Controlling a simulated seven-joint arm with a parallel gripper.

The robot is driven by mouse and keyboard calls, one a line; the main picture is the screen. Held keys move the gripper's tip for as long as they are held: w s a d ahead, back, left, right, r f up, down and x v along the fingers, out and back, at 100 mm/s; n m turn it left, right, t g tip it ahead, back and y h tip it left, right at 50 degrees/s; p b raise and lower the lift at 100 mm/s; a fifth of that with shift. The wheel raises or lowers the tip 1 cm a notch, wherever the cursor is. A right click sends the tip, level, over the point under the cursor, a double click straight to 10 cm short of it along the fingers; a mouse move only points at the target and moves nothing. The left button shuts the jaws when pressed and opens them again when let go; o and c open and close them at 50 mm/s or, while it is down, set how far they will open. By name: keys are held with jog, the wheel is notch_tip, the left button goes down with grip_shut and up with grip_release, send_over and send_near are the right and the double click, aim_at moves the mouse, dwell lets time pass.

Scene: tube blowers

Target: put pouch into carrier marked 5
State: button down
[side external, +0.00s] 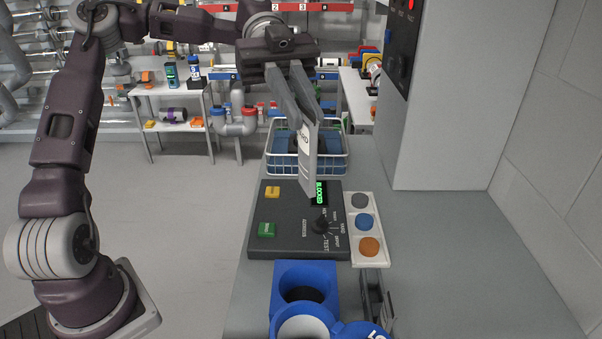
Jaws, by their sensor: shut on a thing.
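My gripper (307,118) is shut on a flat grey piece (308,172). Blue round-mouthed holders stand at the bottom edge: one with a dark opening (306,274), and one lower right with a white mark that looks like a 5 (366,329), mostly cut off by the frame. My gripper is well behind and above them.
The dark control panel (280,215) has yellow and green buttons, a green display and a knob. Beside it is a white strip (378,226) with three round buttons. A wire basket (337,168) stands behind. A grey cabinet (450,120) bounds the right. A dark upright slot piece (375,295) stands near the blue holders.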

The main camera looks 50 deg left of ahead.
jog(key=r, duration=0.5)
jog(key=shift+s+d, duration=0.2)
jog(key=shift+d, duration=0.2)
jog(key=s+d+m+g+y, duration=0.7)
jog(key=s+d+m, duration=0.25)
jog(key=d, duration=0.25)
notch_tip(320, 180, down, 10)
jog(key=shift+s+d, duration=0.15)
jog(key=shift+s, duration=0.3)
jog(key=shift+f+n, duration=0.15)
jog(key=shift+n, duration=0.2)
notch_tip(320, 180, down, 7)
dwell(0.5)
